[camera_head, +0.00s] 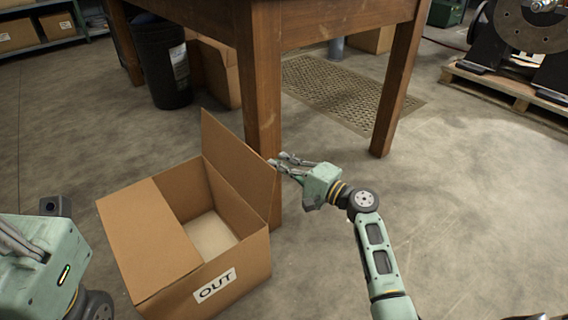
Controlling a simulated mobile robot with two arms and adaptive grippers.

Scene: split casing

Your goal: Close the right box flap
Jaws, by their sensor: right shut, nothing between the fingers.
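A cardboard box (250,257) with an "OUT" label stands on the floor in the head view, left of centre. Its left flap (150,238) lies folded down over the left part of the opening. Its right flap (238,160) stands up, and the inside shows between the two. My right gripper (278,162) is shut and empty, with its fingertips at the outer right side of the raised flap, close to its edge. I cannot tell whether they touch it. My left gripper (18,240) is partly in view at the left edge, and its fingertips are not clearly visible.
A wooden table (262,80) stands just behind the box, one leg close to the raised flap. A dark bin (162,62) and another cardboard box (218,70) are behind.

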